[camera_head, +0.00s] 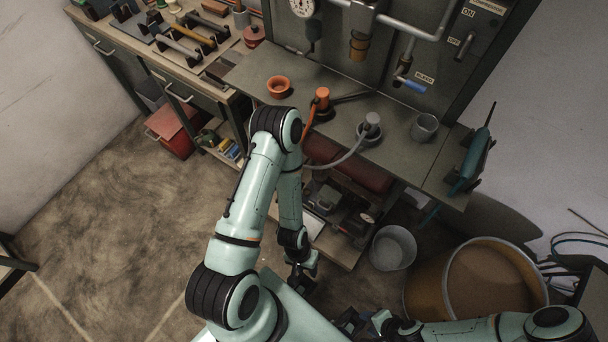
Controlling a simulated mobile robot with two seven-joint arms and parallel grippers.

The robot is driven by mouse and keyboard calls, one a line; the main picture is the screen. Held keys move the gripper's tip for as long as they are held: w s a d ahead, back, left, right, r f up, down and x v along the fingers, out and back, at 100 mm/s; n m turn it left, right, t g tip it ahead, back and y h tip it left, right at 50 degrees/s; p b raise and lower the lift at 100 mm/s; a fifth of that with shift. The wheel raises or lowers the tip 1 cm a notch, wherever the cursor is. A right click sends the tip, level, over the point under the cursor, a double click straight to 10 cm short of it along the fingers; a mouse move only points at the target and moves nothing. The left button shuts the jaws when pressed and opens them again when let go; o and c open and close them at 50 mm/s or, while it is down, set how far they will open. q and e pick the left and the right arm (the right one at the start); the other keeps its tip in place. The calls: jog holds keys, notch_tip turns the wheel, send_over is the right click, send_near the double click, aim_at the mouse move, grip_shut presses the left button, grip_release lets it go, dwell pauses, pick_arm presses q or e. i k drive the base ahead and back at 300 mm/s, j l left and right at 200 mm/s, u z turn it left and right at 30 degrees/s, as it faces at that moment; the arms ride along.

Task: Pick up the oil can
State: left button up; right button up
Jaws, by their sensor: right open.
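A small red can (254,37) with a narrow top stands on the wooden workbench at the upper left; it may be the oil can, but it is too small to be sure. My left gripper (301,276) hangs low at the lower middle, in front of the shelf under the metal counter, far from the red can. It is dark and small, and its jaws cannot be made out. My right gripper (352,324) is at the bottom edge, partly cut off, open, away from the counter. I see nothing held in it.
A bucket (393,248) and a large drum (487,280) stand at the right.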

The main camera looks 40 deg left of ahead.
aim_at(209, 137)
jog(key=k+j+z, duration=0.15)
jog(key=j, duration=0.45)
jog(key=k+j+z, duration=0.1)
jog(key=k+j, duration=0.2)
jog(key=j, duration=0.3)
jog(key=k+j+z, duration=0.15)
jog(key=j, duration=0.4)
jog(key=k+j+z, duration=0.1)
jog(key=k+j, duration=0.25)
jog(key=j, duration=0.15)
jog(key=k+j+z, duration=0.15)
jog(key=k+j, duration=0.15)
jog(key=j, duration=0.2)
jog(key=k+j+z, duration=0.15)
jog(key=k+j, duration=0.15)
jog(key=j, duration=0.2)
jog(key=u, duration=1.6)
jog(key=k+j+z, duration=0.1)
jog(key=z, duration=1.1)
jog(key=k+j, duration=0.05)
